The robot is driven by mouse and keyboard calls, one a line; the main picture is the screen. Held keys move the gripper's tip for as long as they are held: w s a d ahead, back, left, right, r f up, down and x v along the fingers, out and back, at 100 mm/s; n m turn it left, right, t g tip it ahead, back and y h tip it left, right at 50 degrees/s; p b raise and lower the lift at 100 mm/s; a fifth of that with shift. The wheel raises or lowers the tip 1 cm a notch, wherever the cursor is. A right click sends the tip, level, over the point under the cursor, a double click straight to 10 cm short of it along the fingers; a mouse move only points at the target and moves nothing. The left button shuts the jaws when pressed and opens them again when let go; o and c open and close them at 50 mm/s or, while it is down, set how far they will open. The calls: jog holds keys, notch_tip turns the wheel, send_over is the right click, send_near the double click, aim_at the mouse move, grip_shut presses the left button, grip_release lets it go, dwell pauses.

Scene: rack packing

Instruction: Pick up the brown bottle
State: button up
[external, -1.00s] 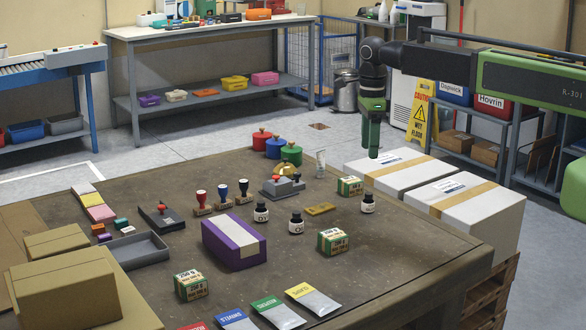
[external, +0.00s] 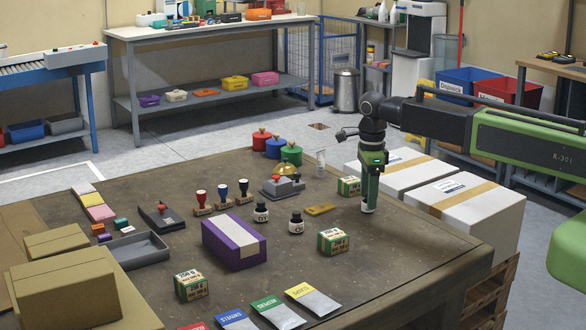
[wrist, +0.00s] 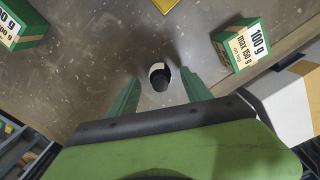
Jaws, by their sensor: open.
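A small bottle with a black cap and white label (wrist: 158,68) stands upright on the table between the tips of my open gripper (wrist: 162,88) in the wrist view. In the external view my gripper (external: 369,196) points down over this bottle (external: 367,208) and hides most of it. Two similar small dark bottles with white labels stand further left, one at the left (external: 261,213) and one at the right (external: 296,224). No bottle shows a clear brown colour at this size.
A green-and-white weight box (external: 349,187) stands close behind my gripper, another (external: 333,242) in front to the left. A yellow plate (external: 320,209) lies to the left. White cartons (external: 465,203) stand beyond the table's right edge.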

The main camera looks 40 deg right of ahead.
jog(key=shift+f, duration=0.7)
jog(key=shift+r, duration=0.2)
grip_shut()
jog(key=shift+r+p, duration=0.5)
jog(key=shift+p, duration=0.05)
notch_tip(320, 180, up, 4)
jog(key=p, duration=0.3)
jog(key=shift+f+p, duration=0.1)
jog(key=shift+p, duration=0.3)
jog(key=s+d+r+p, duration=0.3)
jog(key=d+r+p, duration=0.3)
jog(key=d, duration=0.5)
jog(key=shift+s, duration=0.2)
